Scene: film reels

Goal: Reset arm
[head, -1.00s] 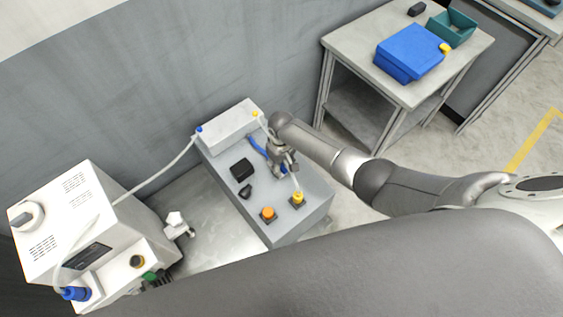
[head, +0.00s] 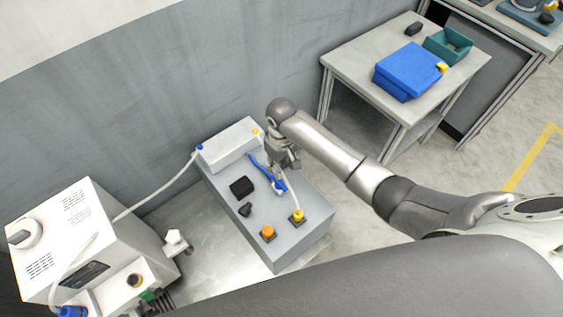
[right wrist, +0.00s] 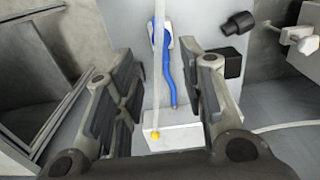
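My right gripper (head: 287,165) is raised above a grey bench unit (head: 292,248), with its arm reaching in from the right. In the right wrist view the right gripper (right wrist: 165,100) is open and empty, its fingers wide apart. A blue lever-like piece (head: 270,178) lies on the unit's top below the gripper. It also shows between the fingers in the wrist view (right wrist: 168,75), beside a pale tube (right wrist: 158,60). My left gripper is out of view.
A yellow knob (head: 297,215), an orange knob (head: 268,232) and a black block (head: 242,187) are on the unit. A white machine (head: 75,245) stands left, joined by a pale tube. A side table (head: 345,62) holds a blue case (head: 410,70) and a green bin (head: 447,44).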

